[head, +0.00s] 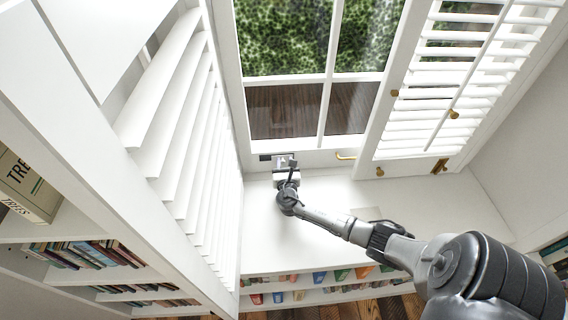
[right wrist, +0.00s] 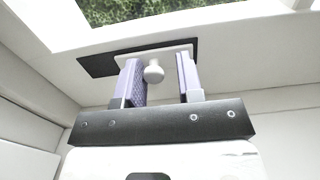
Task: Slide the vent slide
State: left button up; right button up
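The vent slide is a white plate with a round white knob (right wrist: 153,72), set over a dark vent slot (right wrist: 97,65) in the window's bottom rail. In the head view the dark slot (head: 265,157) shows just left of my right gripper (head: 287,163), low on the window frame. In the right wrist view my right gripper (right wrist: 160,80) is open, with one purple-padded finger on each side of the knob. The knob looks nearer the left finger, with gaps visible on both sides; contact cannot be seen. My left gripper is not in view.
A white louvred shutter (head: 180,110) stands at the left, another (head: 455,80) at the right with brass knobs.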

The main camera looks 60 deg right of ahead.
jog(key=shift+o, duration=0.9)
jog(key=shift+w+a, duration=0.1)
jog(key=p+v, duration=0.2)
jog(key=v, duration=1)
jog(key=shift+a+p, duration=0.2)
jog(key=shift+p, duration=0.15)
jog(key=shift+v, duration=0.75)
jog(key=shift+d, duration=0.1)
